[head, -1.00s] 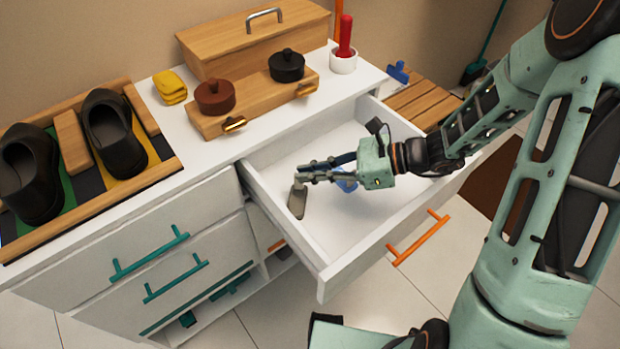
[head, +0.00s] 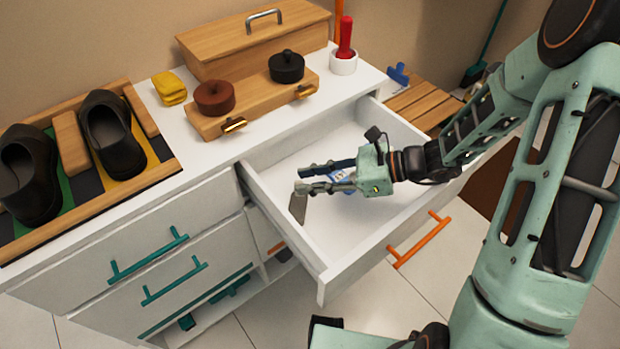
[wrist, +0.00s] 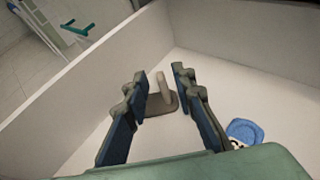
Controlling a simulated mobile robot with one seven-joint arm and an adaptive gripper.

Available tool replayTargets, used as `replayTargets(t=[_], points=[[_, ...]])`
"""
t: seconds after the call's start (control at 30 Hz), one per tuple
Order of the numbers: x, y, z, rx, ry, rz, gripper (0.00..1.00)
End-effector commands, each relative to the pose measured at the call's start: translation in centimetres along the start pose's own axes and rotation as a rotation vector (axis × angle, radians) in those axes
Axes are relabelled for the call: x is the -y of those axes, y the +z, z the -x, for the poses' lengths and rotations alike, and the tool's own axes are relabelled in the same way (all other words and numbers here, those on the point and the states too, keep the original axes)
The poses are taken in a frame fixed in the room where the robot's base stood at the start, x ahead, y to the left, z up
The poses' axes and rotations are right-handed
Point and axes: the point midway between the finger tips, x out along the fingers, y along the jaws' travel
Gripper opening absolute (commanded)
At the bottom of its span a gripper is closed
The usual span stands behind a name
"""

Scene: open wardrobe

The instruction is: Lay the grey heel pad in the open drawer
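The grey heel pad (head: 298,207) is inside the open drawer (head: 375,252), near its left side. In the wrist view the pad (wrist: 161,104) shows a flat darker base and a lighter upright part, just beyond my fingertips. It seems to rest on the drawer floor, though the head view does not make the contact clear. My gripper (head: 302,181) is inside the drawer, with its fingers spread apart. The wrist view shows a gap on both sides of the pad's upright part, between the fingertips (wrist: 163,80).
A blue and white item (wrist: 245,132) lies in the drawer, right of my fingers; my gripper partly hides it in the head view. Drawer walls surround my gripper. The cabinet top holds a shoe tray (head: 166,178), a wooden box (head: 240,48) and a yellow cloth (head: 170,88).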

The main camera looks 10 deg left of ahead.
Motion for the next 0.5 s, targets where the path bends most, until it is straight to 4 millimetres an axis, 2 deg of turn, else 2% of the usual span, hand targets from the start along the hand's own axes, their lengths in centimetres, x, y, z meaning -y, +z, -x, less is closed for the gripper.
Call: replayTargets(t=[0.3, 0.5], points=[[0.1, 0.3, 4.9, -0.001, -0.004, 0.001, 0.24], [0.1, 0.2, 7.2, 0.000, -0.002, 0.000, 0.24]])
